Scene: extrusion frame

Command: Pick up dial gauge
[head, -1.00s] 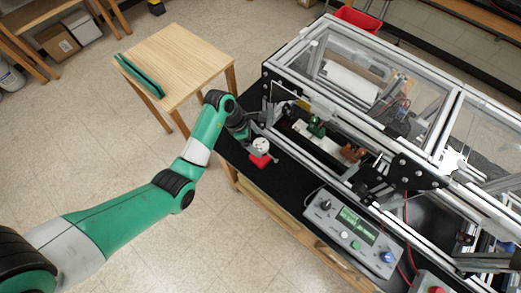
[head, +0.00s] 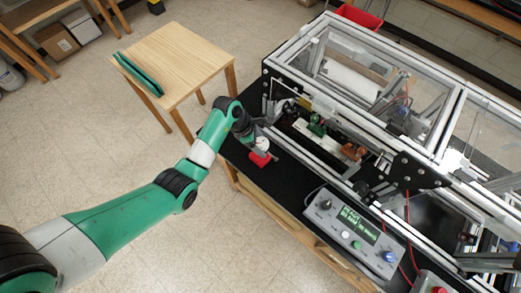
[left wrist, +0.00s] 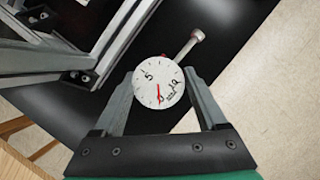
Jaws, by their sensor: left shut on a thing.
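The dial gauge (head: 263,143) has a round white face and sits by a red block (head: 260,160) at the near edge of the black bench top. In the left wrist view the gauge (left wrist: 157,84) shows its dial, a red needle and a metal stem pointing up and right. My left gripper (left wrist: 159,76) is shut on the gauge, with one finger on each side of its round body. In the head view the gripper (head: 256,136) is low over the bench. I cannot tell whether the gauge touches what is under it. My right gripper is out of view.
The aluminium extrusion frame (head: 330,175) with clear panels stands close behind and right of the gauge. A grey control box (head: 352,232) stands farther right along the bench edge. A wooden stool (head: 180,60) with a green item (head: 138,75) is at the upper left.

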